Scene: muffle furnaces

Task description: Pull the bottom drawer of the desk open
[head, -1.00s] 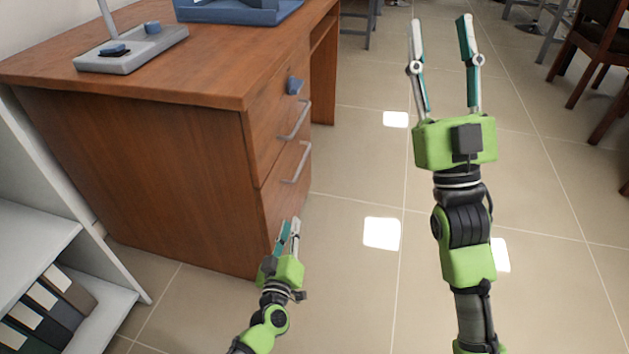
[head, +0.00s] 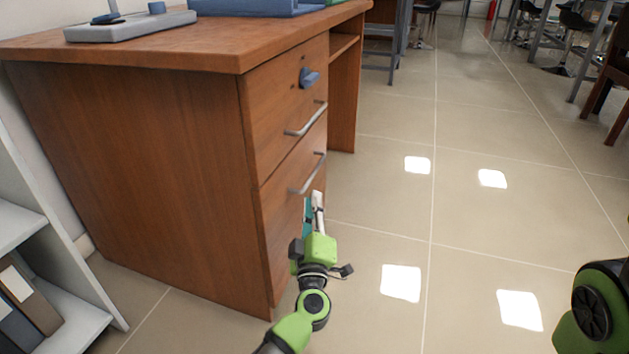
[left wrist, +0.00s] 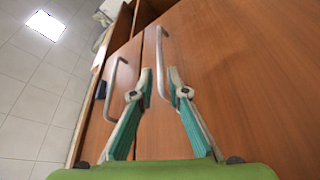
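The brown wooden desk (head: 140,170) stands at the left in the head view. The handle of its bottom drawer (head: 275,225) is a silver bar (head: 307,175), the lower of two. The drawer looks shut. My left gripper (head: 313,198) is open, just below this handle in the head view. In the left wrist view, the fingers of my left gripper (left wrist: 160,70) point at the drawer front (left wrist: 230,60), and the handle bar (left wrist: 163,48) shows between and beyond their tips, partly behind the right finger. I cannot tell whether they touch. My right gripper is out of the picture.
The upper drawer has its own handle (head: 306,120) and a blue knob (head: 309,78). A white shelf with binders (head: 30,300) stands at the lower left. Clear tiled floor (head: 400,220) lies right of the desk. Chairs and tables stand at the back right.

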